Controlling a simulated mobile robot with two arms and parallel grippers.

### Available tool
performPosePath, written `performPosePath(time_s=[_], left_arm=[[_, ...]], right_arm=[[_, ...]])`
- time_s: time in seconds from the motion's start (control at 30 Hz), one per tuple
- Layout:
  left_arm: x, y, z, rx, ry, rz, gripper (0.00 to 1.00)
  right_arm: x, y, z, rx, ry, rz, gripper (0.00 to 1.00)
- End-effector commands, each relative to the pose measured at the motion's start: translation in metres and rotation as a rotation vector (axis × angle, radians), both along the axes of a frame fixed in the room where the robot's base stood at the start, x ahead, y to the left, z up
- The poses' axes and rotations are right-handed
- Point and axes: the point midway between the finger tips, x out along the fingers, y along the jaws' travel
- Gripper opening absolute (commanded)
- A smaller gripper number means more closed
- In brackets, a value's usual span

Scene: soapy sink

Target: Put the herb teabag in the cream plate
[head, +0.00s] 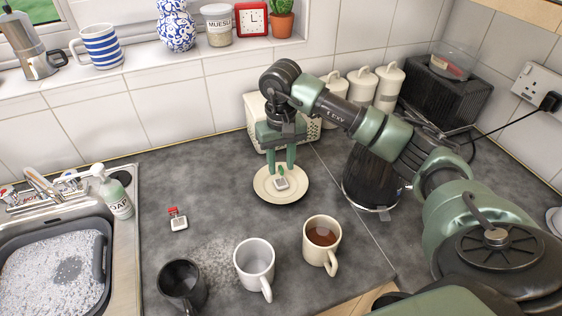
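The cream plate (262,192) lies on the dark counter near the middle. A small pale teabag with a green tag (282,184), which looks like the herb one, is within the plate's outline and seems to lie on it. My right gripper (281,164) points down just above the plate's far part. Its two green fingers are apart, with the tag at or just below their tips, and I see nothing clamped between them. My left gripper is not in view.
A teabag with a red tag (178,220) lies on the counter to the left. A black mug (182,287), a white mug (254,262) and a mug of tea (322,245) stand in front. A soapy sink (55,262) is at left; a white basket (256,108) stands behind the gripper.

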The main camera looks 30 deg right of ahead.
Motion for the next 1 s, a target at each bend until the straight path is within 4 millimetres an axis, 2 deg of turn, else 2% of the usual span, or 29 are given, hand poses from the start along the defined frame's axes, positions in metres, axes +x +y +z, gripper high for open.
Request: performPosePath(time_s=[0.67,0.77,1.0], left_arm=[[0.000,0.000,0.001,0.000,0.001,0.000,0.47],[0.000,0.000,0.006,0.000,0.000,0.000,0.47],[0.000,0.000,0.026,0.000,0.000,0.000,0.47]], right_arm=[[0.000,0.000,0.003,0.000,-0.001,0.000,0.33],[0.001,0.000,0.011,0.000,-0.002,0.000,0.33],[0.000,0.000,0.047,-0.001,-0.002,-0.001,0.33]])
